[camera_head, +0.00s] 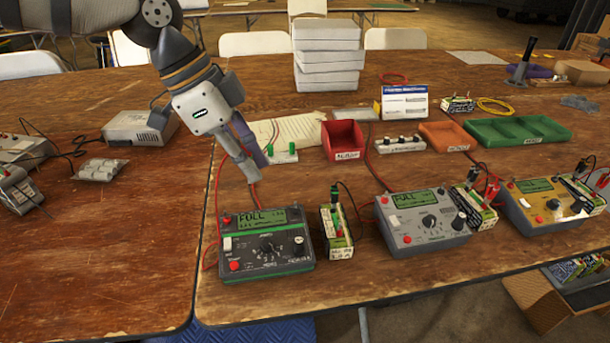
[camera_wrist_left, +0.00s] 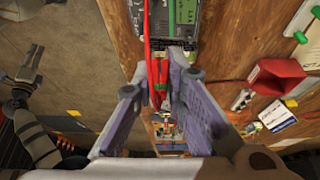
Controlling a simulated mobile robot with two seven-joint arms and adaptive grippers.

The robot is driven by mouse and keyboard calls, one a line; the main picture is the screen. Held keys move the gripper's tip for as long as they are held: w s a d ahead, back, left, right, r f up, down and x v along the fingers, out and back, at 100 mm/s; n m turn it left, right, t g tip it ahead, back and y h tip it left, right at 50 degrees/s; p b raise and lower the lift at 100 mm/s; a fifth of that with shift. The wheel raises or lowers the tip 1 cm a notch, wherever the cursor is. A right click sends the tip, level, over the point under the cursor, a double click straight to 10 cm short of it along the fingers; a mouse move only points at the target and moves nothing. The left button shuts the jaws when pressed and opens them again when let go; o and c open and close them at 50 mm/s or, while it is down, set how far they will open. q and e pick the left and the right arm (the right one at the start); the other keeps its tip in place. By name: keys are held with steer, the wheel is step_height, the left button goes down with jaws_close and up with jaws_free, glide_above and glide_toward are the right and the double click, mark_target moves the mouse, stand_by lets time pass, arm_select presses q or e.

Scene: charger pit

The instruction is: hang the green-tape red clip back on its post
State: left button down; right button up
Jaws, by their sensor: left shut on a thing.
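My left gripper (camera_head: 250,168) reaches down from the upper left, behind the black-and-green charger (camera_head: 265,240). In the left wrist view, the red clip with green tape (camera_wrist_left: 157,82) is between the fingers of this gripper (camera_wrist_left: 160,90), which is shut on it. Red leads run from the clip. In the head view the clip is mostly hidden by the fingers. A white post rack (camera_head: 284,158) with green posts stands just right of the gripper. My right gripper (camera_wrist_left: 30,62) shows small at the left edge of the wrist view; its finger opening is unclear.
A red bin (camera_head: 343,140) stands right of the rack. A battery (camera_head: 336,232) stands right of the charger, then a grey charger (camera_head: 423,222) and a yellow one (camera_head: 553,204). A white box stack (camera_head: 328,55) stands behind. The left table's front is bare.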

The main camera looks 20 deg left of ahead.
arm_select(q)
steer(key=a+f, duration=0.1)
steer(key=a, duration=0.1)
steer(key=a+f, duration=0.2)
steer(key=a, duration=0.1)
steer(key=a+f, duration=0.1)
steer(key=a, duration=0.1)
steer(key=shift+w+a+f, duration=0.25)
steer(key=shift+a+f, duration=0.05)
steer(key=shift+a, duration=0.05)
steer(key=shift+f, duration=3.55)
steer(key=shift+f, duration=0.2)
steer(key=c, duration=1.5)
jaws_free()
steer(key=shift+c, duration=0.2)
